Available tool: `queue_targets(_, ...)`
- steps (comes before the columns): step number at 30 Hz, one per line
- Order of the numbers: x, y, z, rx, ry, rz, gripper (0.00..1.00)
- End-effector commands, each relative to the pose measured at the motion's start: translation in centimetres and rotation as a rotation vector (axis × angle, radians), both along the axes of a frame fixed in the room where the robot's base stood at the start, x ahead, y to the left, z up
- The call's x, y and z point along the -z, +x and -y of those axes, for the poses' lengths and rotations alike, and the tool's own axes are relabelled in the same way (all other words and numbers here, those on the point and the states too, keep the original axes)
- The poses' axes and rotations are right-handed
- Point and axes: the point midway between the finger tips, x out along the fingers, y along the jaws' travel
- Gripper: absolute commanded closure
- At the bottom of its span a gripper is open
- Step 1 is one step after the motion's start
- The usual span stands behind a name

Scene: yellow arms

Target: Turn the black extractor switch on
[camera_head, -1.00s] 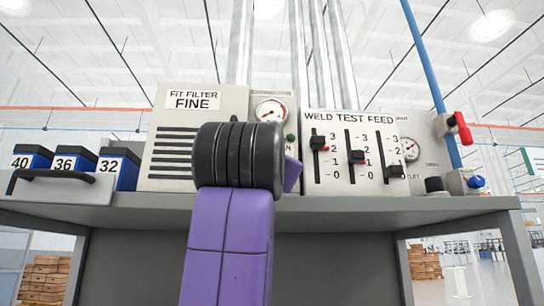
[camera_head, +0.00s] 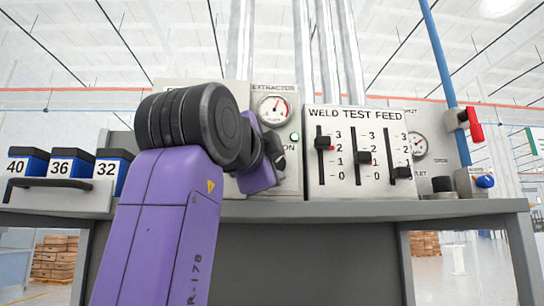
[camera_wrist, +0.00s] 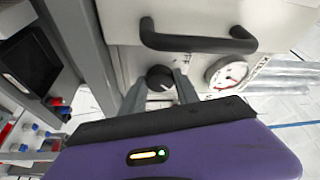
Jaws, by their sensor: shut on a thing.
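The extractor panel (camera_head: 290,180) stands on the bench in the head view, with a round gauge (camera_head: 273,108) and a green lamp (camera_head: 295,137) above an "ON" label. The black extractor switch (camera_wrist: 160,76) shows in the wrist view as a round knob with a pale pointer mark. My gripper (camera_wrist: 161,90) has its two grey fingers on either side of this knob and is shut on it. In the head view my gripper (camera_head: 276,158) is at the panel's front, and my wrist and arm hide the switch.
A dark handle (camera_wrist: 195,40) is close beside the switch in the wrist view. The weld test feed panel (camera_head: 330,187) with three sliders stands to the right. Numbered blue bins (camera_head: 68,165) stand at the left. A red-handled valve (camera_head: 475,124) is at the far right.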

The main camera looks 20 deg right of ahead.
Motion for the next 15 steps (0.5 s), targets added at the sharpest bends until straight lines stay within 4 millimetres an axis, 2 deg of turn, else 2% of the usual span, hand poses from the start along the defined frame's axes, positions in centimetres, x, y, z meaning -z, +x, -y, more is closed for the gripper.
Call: queue_targets(15,0.05,-0.01,0.07,0.001,0.059,0.018,1.00)
